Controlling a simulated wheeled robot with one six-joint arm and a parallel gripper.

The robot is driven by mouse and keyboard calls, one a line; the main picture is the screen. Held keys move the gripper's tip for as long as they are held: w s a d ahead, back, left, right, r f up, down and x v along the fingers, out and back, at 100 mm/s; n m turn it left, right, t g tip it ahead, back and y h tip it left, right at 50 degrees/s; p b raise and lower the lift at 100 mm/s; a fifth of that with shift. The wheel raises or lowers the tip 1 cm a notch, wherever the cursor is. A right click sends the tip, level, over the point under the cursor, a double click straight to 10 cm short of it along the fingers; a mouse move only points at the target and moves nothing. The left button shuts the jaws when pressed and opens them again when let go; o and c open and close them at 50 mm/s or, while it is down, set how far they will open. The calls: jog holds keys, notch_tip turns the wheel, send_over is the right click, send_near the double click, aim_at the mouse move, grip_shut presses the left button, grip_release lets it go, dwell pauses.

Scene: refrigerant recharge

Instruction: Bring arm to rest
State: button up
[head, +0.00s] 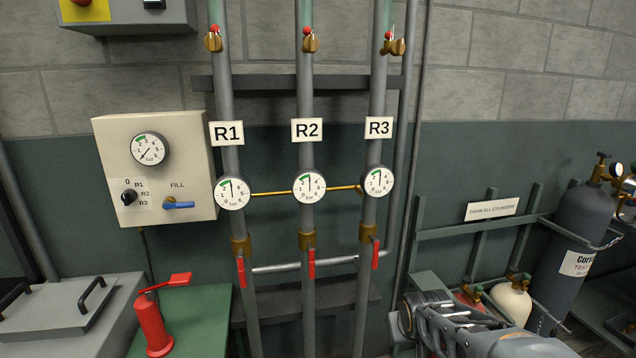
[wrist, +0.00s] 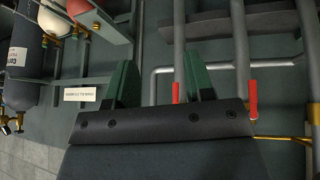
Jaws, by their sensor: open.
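My gripper (wrist: 161,78) shows in the wrist view with its two green fingers apart and nothing between them. Behind the fingers are the dark green wall, grey pipes and red valve handles, which appear upside down; the fingers look clear of them, though depth is hard to judge. In the head view, part of my arm (head: 465,328) shows at the bottom edge, right of the pipes and in front of the cylinder rack. I cannot make out the fingertips there.
Three pipes with gauges, labelled R1 (head: 228,133), R2 (head: 307,130) and R3 (head: 379,128), have red handles hanging down. A control box (head: 160,165) is at left. A red hand pump (head: 152,325) stands on a green bench (head: 205,310). Gas cylinders (head: 578,225) stand at right.

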jog(key=s+a+r+g+p, duration=0.1)
jog(key=s+r+p, duration=0.1)
jog(key=s+r, duration=0.2)
jog(key=s+a+r+g+y+p, duration=0.1)
jog(key=s+a+r+p, duration=0.1)
jog(key=s+r, duration=0.3)
jog(key=s, duration=0.4)
jog(key=shift+m+p, duration=0.3)
jog(key=shift+s, duration=0.1)
